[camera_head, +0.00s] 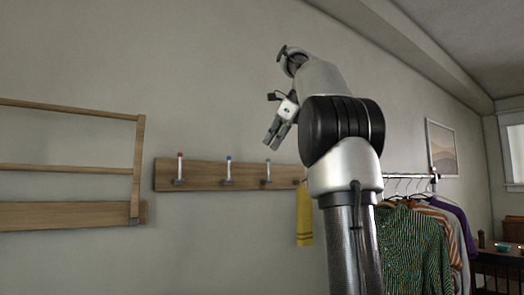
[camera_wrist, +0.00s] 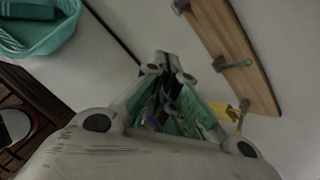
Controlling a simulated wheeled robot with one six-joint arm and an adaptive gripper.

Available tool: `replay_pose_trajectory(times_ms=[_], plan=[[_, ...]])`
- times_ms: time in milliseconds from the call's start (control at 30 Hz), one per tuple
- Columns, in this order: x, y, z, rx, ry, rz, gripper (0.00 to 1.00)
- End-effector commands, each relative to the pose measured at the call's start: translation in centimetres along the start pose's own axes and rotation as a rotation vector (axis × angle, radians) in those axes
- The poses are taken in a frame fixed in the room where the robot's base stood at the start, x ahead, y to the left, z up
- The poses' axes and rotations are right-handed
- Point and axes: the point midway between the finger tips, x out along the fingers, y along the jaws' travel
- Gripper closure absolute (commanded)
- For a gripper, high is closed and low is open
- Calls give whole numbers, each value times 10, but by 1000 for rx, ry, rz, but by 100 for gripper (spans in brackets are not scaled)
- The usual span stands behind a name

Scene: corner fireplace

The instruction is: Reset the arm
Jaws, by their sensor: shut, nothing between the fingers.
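My arm rises in front of the wall in the head view, bent at the top, with my gripper (camera_head: 274,138) hanging down at its left. The gripper is shut and holds nothing. In the wrist view my gripper (camera_wrist: 166,72) shows with its fingertips together. It is apart from the wooden peg rail (camera_head: 205,176), which lies below it in the head view.
A yellow towel (camera_head: 304,215) hangs at the rail's right end. A wooden rack (camera_head: 70,169) is on the wall at left. Clothes (camera_head: 412,245) hang on a rail at right, partly behind my arm. A teal-lined bin (camera_wrist: 45,35) shows in the wrist view.

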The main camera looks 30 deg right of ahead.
Motion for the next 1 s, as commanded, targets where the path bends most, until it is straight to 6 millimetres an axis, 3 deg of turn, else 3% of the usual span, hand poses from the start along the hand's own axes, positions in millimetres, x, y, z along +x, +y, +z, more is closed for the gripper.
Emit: replay_pose_trajectory(times_ms=[267,467,567,667,767,867,1000], plan=[[0,0,0,-23,0,0,100],[2,-13,3,-319,-8,-49,100],[30,-24,-16,-535,34,-49,100],[60,-24,-47,-770,93,-20,100],[89,-4,-82,-1053,151,37,100],[116,37,-121,-1374,194,126,100],[146,116,-182,-1806,208,277,100]])
